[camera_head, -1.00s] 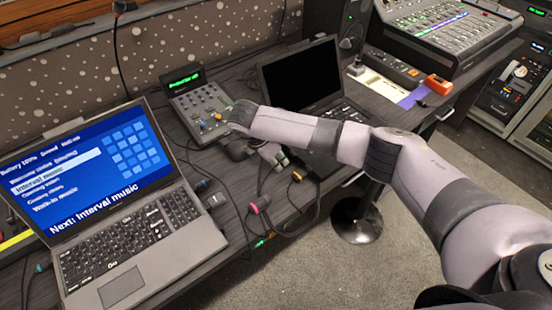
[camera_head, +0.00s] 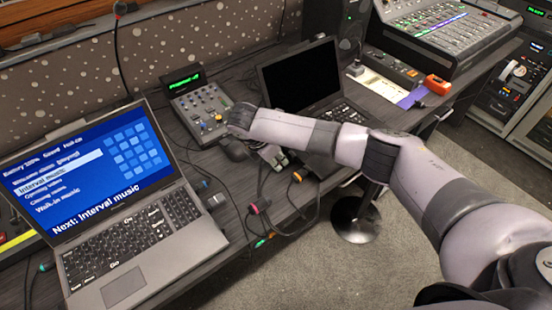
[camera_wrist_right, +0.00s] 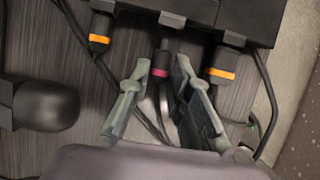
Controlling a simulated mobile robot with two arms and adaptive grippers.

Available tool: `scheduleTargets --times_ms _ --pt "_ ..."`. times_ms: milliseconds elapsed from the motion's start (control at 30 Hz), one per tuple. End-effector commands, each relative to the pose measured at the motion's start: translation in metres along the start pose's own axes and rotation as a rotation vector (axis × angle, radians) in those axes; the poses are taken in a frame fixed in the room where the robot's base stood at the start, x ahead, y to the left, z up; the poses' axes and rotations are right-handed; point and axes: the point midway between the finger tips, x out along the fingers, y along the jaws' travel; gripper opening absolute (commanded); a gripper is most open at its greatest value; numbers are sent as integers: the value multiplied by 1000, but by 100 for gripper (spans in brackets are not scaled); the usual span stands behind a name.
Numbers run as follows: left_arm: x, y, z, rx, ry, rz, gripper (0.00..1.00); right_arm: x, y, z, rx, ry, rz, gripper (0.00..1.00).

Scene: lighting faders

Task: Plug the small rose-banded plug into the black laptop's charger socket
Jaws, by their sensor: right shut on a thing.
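The black laptop (camera_head: 298,76) stands open at the back of the desk. Its dark side edge, with several small socket blocks, runs along the top of the right wrist view (camera_wrist_right: 250,18). The rose-banded plug (camera_wrist_right: 161,72) is between the fingertips of my right gripper (camera_wrist_right: 162,66), which is shut on it. The plug points up at the middle socket block (camera_wrist_right: 173,18). Its front end is very close to that block; I cannot tell whether it is in. My left gripper is not in view.
Orange-banded plugs sit at the blocks to the left (camera_wrist_right: 100,39) and right (camera_wrist_right: 222,73). A black mouse (camera_wrist_right: 45,104) lies at left. A grey laptop (camera_head: 130,235), a small fader panel (camera_head: 200,107) and a loose pink-banded plug (camera_head: 254,208) are on the desk.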

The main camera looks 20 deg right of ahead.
Motion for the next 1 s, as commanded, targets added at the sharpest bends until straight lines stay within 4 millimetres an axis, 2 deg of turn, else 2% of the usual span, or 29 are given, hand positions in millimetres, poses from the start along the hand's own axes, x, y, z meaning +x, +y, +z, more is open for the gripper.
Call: scheduleTargets --times_ms 1000 --pt "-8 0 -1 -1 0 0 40 4 0 9 1 0 0 0"
